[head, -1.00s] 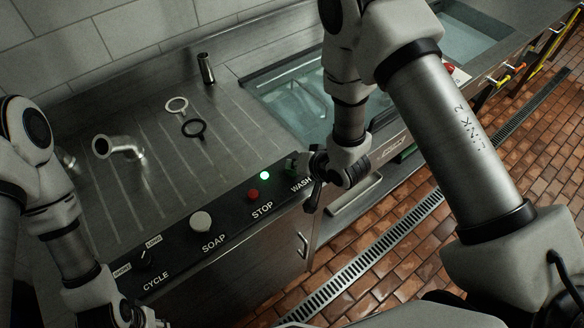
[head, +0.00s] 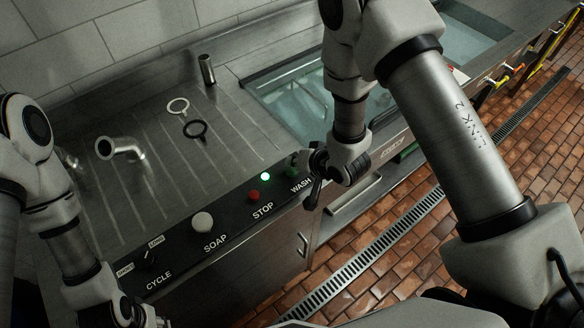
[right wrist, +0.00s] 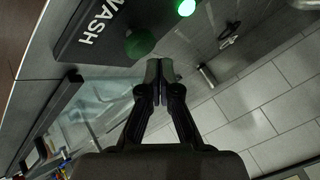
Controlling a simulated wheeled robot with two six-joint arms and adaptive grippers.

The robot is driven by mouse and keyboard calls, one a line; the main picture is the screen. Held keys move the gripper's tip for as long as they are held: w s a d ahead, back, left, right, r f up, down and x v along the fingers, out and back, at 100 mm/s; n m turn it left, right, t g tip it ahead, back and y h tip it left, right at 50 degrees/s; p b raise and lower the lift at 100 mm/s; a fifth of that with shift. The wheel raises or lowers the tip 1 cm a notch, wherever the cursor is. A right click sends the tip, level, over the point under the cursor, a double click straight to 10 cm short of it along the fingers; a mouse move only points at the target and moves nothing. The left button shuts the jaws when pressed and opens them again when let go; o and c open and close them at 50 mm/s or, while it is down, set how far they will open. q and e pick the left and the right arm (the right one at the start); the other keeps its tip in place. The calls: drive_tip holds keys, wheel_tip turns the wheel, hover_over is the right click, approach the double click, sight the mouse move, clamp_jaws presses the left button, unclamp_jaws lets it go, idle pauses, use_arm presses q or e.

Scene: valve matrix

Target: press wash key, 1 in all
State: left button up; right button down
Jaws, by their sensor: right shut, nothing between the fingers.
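The wash key is a round green button (right wrist: 139,43) beside the WASH lettering on a black panel in the right wrist view. In the head view it shows as a small dark green spot (head: 291,172), partly hidden by my right gripper. My right gripper (head: 307,163) is over the right end of the panel, close to the key. In the right wrist view its shut, empty fingertips (right wrist: 161,70) are just below and right of the button; I cannot tell whether they touch it. My left gripper (head: 132,316) is at the lower left, its fingers unclear.
The black panel (head: 229,226) also carries a red STOP button (head: 253,195), a white SOAP knob (head: 202,222) and a CYCLE selector (head: 149,258). A green lamp (head: 265,176) is lit. A water-filled basin (head: 290,105) lies behind.

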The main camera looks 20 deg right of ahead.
drive_tip(key=shift+r+p, duration=2.15)
drive_tip(key=shift+r, duration=0.45)
drive_tip(key=shift+f, duration=0.1)
